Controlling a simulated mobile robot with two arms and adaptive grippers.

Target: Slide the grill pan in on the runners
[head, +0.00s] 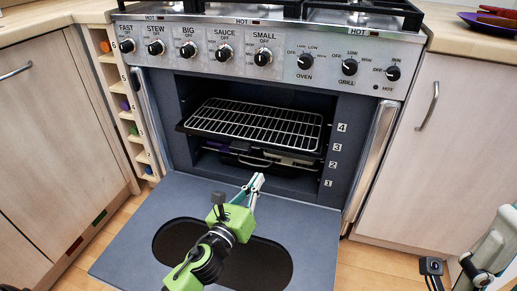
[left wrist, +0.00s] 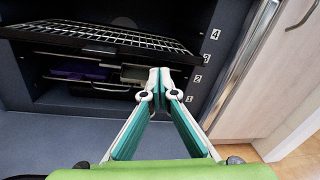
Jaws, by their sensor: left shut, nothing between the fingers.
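The grill pan (head: 188,128), a dark shallow pan with a silver wire rack (head: 258,122) on it, sits inside the open oven, about level with the marks 3 and 4. Its dark front edge also shows in the left wrist view (left wrist: 100,49), tilted in the picture. My left gripper (head: 258,178) is in front of the oven opening, above the lowered door, below and apart from the pan's front edge. Its fingertips meet in the left wrist view (left wrist: 159,72) with nothing between them. The pan's contact with the runners is hidden. The fingers of my right gripper are out of frame.
The lowered oven door (head: 125,245) spreads below my left arm. Lower in the oven are a silver bar (head: 255,161) and a purple item (left wrist: 82,73), partly in shadow. Bright upright edges (head: 372,160) flank the opening. Control knobs (head: 263,57) line the panel above.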

